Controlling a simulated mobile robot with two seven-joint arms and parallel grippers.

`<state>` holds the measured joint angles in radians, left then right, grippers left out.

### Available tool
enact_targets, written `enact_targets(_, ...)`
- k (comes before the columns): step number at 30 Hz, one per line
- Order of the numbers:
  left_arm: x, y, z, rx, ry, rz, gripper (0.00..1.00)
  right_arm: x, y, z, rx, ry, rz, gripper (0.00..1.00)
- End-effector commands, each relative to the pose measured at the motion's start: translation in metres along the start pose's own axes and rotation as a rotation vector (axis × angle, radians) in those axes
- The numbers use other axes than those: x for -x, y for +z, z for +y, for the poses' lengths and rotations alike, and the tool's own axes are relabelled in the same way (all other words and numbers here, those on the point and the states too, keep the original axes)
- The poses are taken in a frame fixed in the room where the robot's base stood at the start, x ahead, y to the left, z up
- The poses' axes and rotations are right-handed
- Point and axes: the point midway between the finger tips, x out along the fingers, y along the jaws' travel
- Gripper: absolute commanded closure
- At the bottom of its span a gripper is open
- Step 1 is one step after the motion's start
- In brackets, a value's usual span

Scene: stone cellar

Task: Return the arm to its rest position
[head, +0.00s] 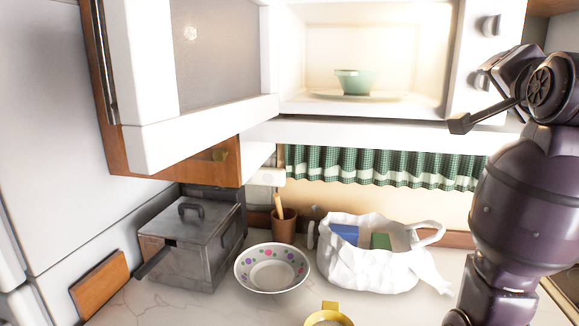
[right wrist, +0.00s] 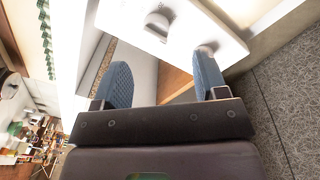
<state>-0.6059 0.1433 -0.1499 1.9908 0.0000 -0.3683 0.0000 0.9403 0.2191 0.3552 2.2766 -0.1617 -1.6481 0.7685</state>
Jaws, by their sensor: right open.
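My right arm (head: 530,200) rises along the right side of the head view, in front of the microwave's control side. My right gripper is at its upper end, beside the microwave's knobs; the right wrist view shows the right gripper (right wrist: 163,72) open, with two blue-padded fingers apart and nothing between them. The white microwave (head: 345,133) stands open, and a green bowl (head: 354,82) sits on the plate inside it. The gripper is apart from the bowl. My left gripper is not in view.
The open microwave door (head: 195,135) juts out at upper left. On the counter (head: 225,305) are a grey metal box (head: 185,245), a dotted bowl (head: 271,285), a brown cup (head: 284,228), a white bag (head: 365,270) and a yellow-rimmed item (head: 330,308), partly cut off.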

Motion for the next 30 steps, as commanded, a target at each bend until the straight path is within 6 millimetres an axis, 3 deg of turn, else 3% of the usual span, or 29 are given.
enact_targets(1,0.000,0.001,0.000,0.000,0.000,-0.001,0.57,-0.004,0.020,0.019,0.051,0.032,-0.031,0.34)
enact_targets(6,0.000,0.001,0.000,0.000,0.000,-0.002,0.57,-0.009,0.077,0.072,0.213,0.107,-0.133,0.34)
enact_targets(14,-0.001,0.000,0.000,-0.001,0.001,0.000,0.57,0.005,0.157,0.157,0.440,0.200,-0.312,0.34)
enact_targets(23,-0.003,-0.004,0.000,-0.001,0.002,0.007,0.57,0.056,0.240,0.254,0.661,0.276,-0.557,0.34)
enact_targets(30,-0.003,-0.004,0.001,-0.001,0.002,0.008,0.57,0.119,0.293,0.324,0.802,0.309,-0.773,0.34)
